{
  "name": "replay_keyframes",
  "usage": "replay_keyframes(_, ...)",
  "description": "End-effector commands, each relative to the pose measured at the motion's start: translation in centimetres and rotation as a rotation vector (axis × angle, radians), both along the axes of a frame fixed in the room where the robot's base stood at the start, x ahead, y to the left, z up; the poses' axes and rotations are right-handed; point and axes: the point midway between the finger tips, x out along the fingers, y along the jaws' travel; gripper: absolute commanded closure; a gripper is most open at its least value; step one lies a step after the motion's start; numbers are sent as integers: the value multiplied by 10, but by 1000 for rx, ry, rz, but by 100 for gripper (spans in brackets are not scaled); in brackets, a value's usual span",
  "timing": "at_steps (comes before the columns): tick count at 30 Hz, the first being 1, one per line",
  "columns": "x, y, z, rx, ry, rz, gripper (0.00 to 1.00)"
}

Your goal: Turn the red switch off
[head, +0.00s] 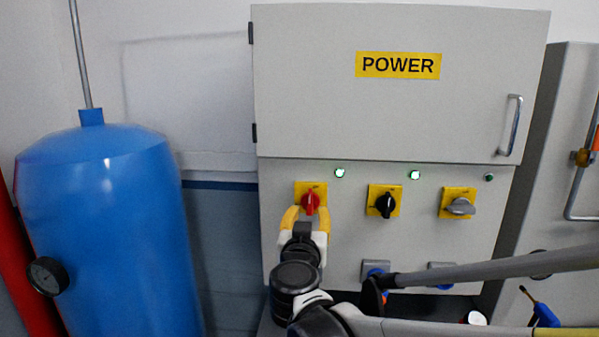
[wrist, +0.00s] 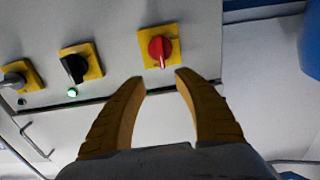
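The red rotary switch (head: 310,200) sits on a yellow plate at the left of the grey power cabinet's lower panel. Its handle stands close to upright. In the wrist view, which is turned over, the red switch (wrist: 159,48) is just beyond my fingertips. My gripper (head: 307,216) has two yellow fingers spread apart, with nothing between them. It is in front of and slightly below the switch in the head view. The wrist view also shows the gripper (wrist: 161,80) open, its tips apart from the switch as far as I can tell.
A black switch (head: 385,204) and a grey switch (head: 460,207) lie to the right. Two lamps (head: 340,173) (head: 415,174) glow green; the right lamp (head: 490,177) looks dim. A blue tank (head: 105,225) stands left. Grey-blue sockets (head: 375,268) sit below.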

Motion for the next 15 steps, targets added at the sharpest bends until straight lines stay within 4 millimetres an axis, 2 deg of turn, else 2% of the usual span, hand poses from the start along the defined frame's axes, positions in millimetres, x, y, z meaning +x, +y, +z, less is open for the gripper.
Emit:
replay_keyframes(2, 4, 7, 3, 3, -12, 11, 62)
replay_keyframes(5, 15, 7, 1, 5, -15, 11, 62)
replay_keyframes(15, 81, 3, 0, 4, -13, 9, 62)
